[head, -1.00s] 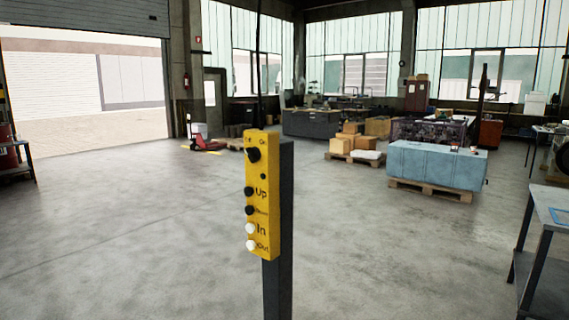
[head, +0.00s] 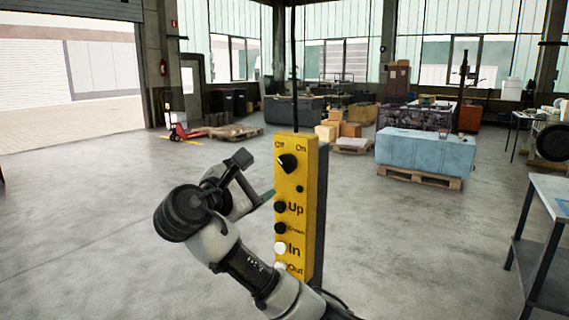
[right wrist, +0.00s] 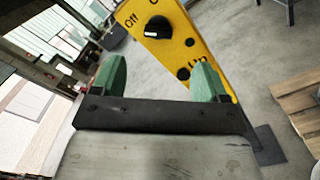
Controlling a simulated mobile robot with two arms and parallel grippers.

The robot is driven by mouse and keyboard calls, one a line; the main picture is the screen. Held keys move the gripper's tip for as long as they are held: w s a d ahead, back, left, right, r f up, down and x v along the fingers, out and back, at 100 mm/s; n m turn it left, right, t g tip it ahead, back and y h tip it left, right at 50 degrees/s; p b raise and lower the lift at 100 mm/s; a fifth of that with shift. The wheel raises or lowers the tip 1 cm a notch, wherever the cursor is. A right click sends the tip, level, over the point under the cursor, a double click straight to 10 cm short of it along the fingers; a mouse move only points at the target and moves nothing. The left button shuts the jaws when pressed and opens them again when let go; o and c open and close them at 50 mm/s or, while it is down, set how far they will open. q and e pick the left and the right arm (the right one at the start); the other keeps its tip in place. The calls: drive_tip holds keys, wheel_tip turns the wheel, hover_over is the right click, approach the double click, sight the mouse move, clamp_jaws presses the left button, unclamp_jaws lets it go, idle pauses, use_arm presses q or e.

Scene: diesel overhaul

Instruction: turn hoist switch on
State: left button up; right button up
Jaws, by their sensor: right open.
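The hoist switch is a black rotary knob (head: 288,163) at the top of a yellow control panel (head: 293,190), between the labels "Off" and "On". The knob also shows in the right wrist view (right wrist: 158,28); its white mark appears to lie on the Off side. My right gripper (head: 263,195) is left of the panel in the head view, below the knob's height. In the right wrist view its two green fingers (right wrist: 160,78) stand wide apart with nothing between them, and the knob lies beyond them. My left gripper is in neither view.
Below the knob are buttons marked Up (head: 280,207), Down, In and Out. The panel is on a dark post (head: 320,205). A grey workbench (head: 548,200) is at the right, and a blue block on a pallet (head: 425,152) stands farther back. The floor between is clear.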

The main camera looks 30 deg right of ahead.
sight(284, 164)
drive_tip(key=p+x, duration=0.3)
drive_tip(key=x, duration=0.6)
drive_tip(key=shift+w+d+r, duration=0.1)
drive_tip(key=shift+w+d, duration=0.05)
drive_tip(key=shift+d, duration=0.1)
drive_tip(key=shift+w+d, duration=0.35)
drive_tip(key=shift+d, duration=0.15)
drive_tip(key=c, duration=0.9)
